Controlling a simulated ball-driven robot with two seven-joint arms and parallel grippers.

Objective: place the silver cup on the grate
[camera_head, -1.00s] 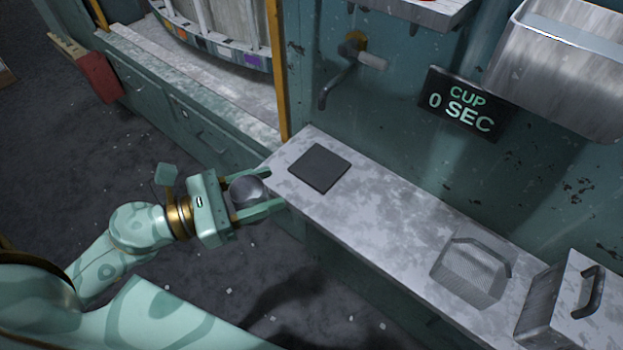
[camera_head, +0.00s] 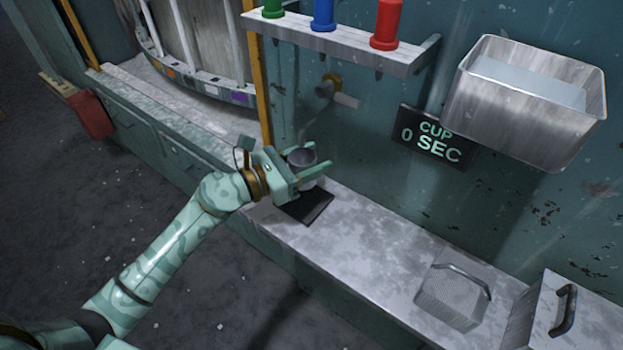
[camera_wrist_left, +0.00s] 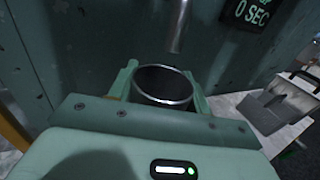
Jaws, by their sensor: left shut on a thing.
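The silver cup (camera_head: 302,157) is held upright between the fingers of my left gripper (camera_head: 316,174), mouth facing up. In the left wrist view the cup's open mouth (camera_wrist_left: 163,85) shows between both fingers, and it looks empty. A dark square plate (camera_head: 308,207), which looks like the grate, lies flat on the narrow counter. The cup is over or just behind its far part, apparently above it; the gripper hides part of the plate. The tap spout (camera_wrist_left: 180,25) is just beyond the cup. My right gripper is not in view.
The tap (camera_head: 328,86) juts from the wall above the counter (camera_head: 370,240). A sign reading "CUP 0 SEC" (camera_head: 432,137) and a metal tank (camera_head: 530,105) are on the wall. The counter between plate and basket is clear.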

